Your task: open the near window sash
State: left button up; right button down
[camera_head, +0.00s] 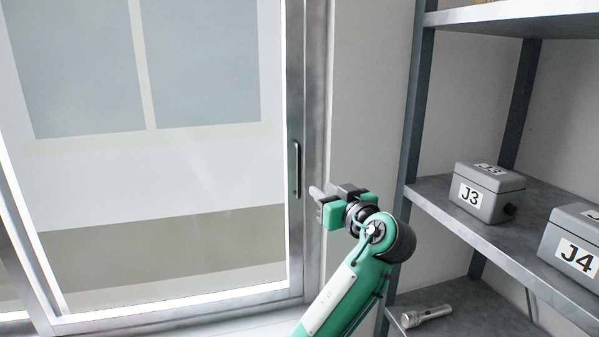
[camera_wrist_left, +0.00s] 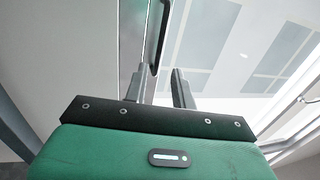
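The near window sash (camera_head: 296,246) is a tall grey metal frame around glass, filling the left of the head view. Its right side sits against the grey jamb, with no gap that I can see there. A black upright bar handle (camera_head: 296,170) is on that side; it also shows in the left wrist view (camera_wrist_left: 157,35). My left gripper (camera_head: 319,195) is just right of the handle's lower end and points toward it. In the left wrist view its two fingers (camera_wrist_left: 157,78) are apart, with the handle's lower end showing between their tips. No contact is visible. My right gripper is out of view.
A grey metal shelf rack stands close on the right, its post (camera_head: 415,110) near my left arm. It holds grey boxes marked J3 (camera_head: 487,192) and J4 (camera_head: 575,250), and a flashlight (camera_head: 425,316) lower down. Pale wall lies between jamb and rack.

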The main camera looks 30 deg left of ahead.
aim_at(300, 175)
pick_arm(q)
jog(key=p+x, duration=0.5)
jog(key=x, duration=0.5)
jog(key=shift+w+a+r+p, duration=0.1)
jog(key=shift+w+a+p, duration=0.05)
jog(key=shift+a+p, duration=0.25)
jog(key=shift+p+x, duration=0.3)
jog(key=shift+x, duration=0.55)
grip_shut()
